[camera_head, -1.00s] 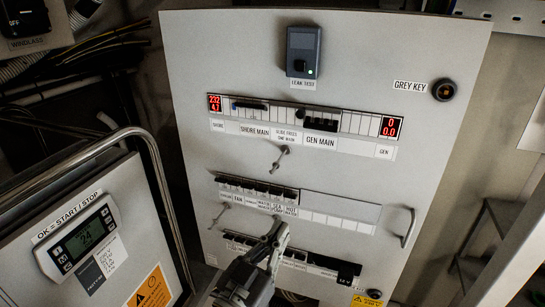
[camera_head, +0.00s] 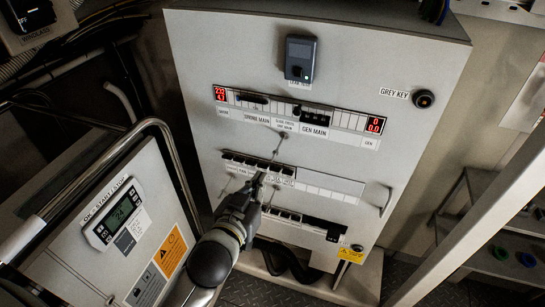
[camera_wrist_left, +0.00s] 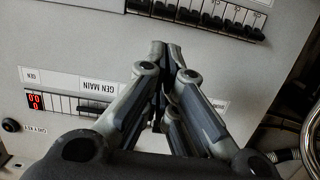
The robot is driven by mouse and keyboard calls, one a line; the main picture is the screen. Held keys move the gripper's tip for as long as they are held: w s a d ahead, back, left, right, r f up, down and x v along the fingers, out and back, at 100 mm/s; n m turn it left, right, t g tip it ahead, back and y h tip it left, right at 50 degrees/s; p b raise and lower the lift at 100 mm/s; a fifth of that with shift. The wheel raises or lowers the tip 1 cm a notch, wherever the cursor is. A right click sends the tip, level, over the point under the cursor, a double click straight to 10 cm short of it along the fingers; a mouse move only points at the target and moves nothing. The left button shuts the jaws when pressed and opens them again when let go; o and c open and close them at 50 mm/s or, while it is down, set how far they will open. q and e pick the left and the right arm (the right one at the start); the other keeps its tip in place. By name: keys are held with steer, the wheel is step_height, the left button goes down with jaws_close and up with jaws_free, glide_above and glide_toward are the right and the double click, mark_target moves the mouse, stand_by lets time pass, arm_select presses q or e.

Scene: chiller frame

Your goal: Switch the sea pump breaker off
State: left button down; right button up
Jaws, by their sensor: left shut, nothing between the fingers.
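The breaker row (camera_head: 262,166) is a strip of small dark switches in the middle of the light grey panel (camera_head: 345,90). The sea pump breaker is in this row, near its right end; its label is too blurred to read now, and its lever position cannot be made out. My left gripper (camera_head: 260,178) is shut and empty, its tips just below the row and covering part of the labels. In the left wrist view the closed fingertips (camera_wrist_left: 166,45) point toward a row of dark switches (camera_wrist_left: 200,14), with panel surface showing between.
Above are the main breaker strip (camera_head: 298,116) with red displays and the leak test box (camera_head: 300,58). A panel handle (camera_head: 386,201) is at right. A metal rail (camera_head: 172,150) and the start/stop box (camera_head: 113,213) stand left. A lower breaker strip (camera_head: 310,224) lies below.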

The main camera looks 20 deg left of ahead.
mark_target(275, 169)
arm_select(q)
steer(key=w+f+p, duration=0.2)
steer(key=w+p, duration=0.1)
steer(key=w, duration=0.6)
steer(key=shift+w+d, duration=0.2)
steer(key=shift+w, duration=0.2)
